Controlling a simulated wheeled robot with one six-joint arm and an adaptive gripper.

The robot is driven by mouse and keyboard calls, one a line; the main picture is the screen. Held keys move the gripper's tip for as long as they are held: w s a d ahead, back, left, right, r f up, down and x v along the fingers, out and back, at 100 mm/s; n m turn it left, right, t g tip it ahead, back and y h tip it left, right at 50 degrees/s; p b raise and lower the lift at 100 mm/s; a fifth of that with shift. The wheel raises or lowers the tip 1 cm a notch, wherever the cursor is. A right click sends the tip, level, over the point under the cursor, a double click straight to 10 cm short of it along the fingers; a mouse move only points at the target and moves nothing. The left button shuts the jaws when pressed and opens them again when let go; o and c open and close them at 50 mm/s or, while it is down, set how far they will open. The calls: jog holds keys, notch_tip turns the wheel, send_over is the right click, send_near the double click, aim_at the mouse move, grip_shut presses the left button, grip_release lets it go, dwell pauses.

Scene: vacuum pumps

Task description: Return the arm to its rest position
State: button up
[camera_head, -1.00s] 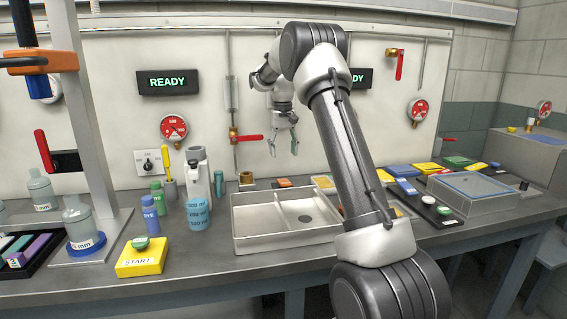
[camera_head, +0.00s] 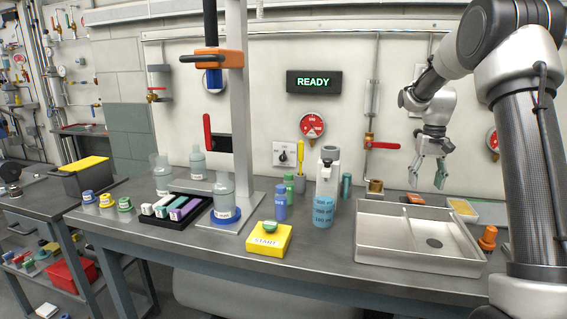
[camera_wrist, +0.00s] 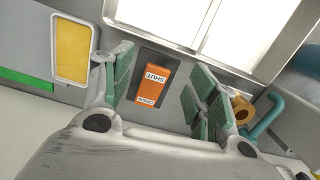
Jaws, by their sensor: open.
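My gripper (camera_head: 442,173) hangs open and empty, fingers pointing down, above the back of the bench (camera_head: 330,258) on the right in the head view. In the wrist view its green-padded fingers (camera_wrist: 160,95) stand apart with nothing between them. An orange block with printed labels (camera_wrist: 152,84) lies on a dark pad beyond the fingertips. My arm rises at the right edge of the head view and bends over toward the back wall.
A metal tray (camera_head: 372,247) lies below and in front of my gripper. A blue-banded bottle (camera_head: 324,210), a yellow START button box (camera_head: 268,240) and a stand with a clamp (camera_head: 240,130) are to the left. A red-handled valve (camera_head: 381,145) is on the wall nearby.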

jog(key=s+a+r+t, duration=0.1)
jog(key=s+a+r, duration=0.2)
jog(key=s, duration=0.8)
jog(key=s+a+r+n+t, duration=0.1)
jog(key=s+a+r+t, duration=0.1)
jog(key=s, duration=1)
jog(key=s+a+r+n+t, duration=0.1)
jog(key=s+a+r+t, duration=0.1)
jog(key=s, duration=0.9)
jog(key=shift+s+a+r, duration=0.35)
jog(key=shift+a+r, duration=0.55)
